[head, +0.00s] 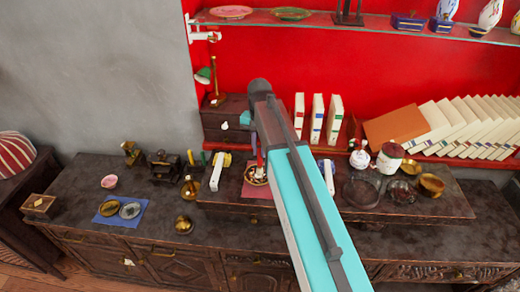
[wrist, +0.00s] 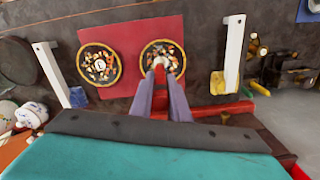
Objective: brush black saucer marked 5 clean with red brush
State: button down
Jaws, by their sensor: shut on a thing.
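Two dark saucers with gold rims lie on a red mat (wrist: 130,30) in the wrist view, both strewn with light and orange bits. The left saucer (wrist: 87,58) has a white centre with a mark I cannot read surely. The right saucer (wrist: 148,52) is partly covered by my gripper (wrist: 160,75). Whether the brush touches the saucer is unclear. In the head view one saucer (head: 256,175) shows left of my arm; the other is hidden behind it.
Lidded jars (head: 388,158) and glass dishes stand right on the cabinet. A blue mat (head: 122,212) with two dishes lies left. White books (head: 334,118) stand behind.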

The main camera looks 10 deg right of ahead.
jog(key=shift+f+b, duration=0.45)
jog(key=shift+f, duration=0.6)
dwell(0.8)
jog(key=shift+w+d+r, duration=0.1)
jog(key=shift+w+d, duration=0.1)
jog(key=shift+w, duration=0.45)
jog(key=shift+a, duration=0.15)
jog(key=shift+w+a, duration=0.15)
jog(key=shift+a, duration=0.35)
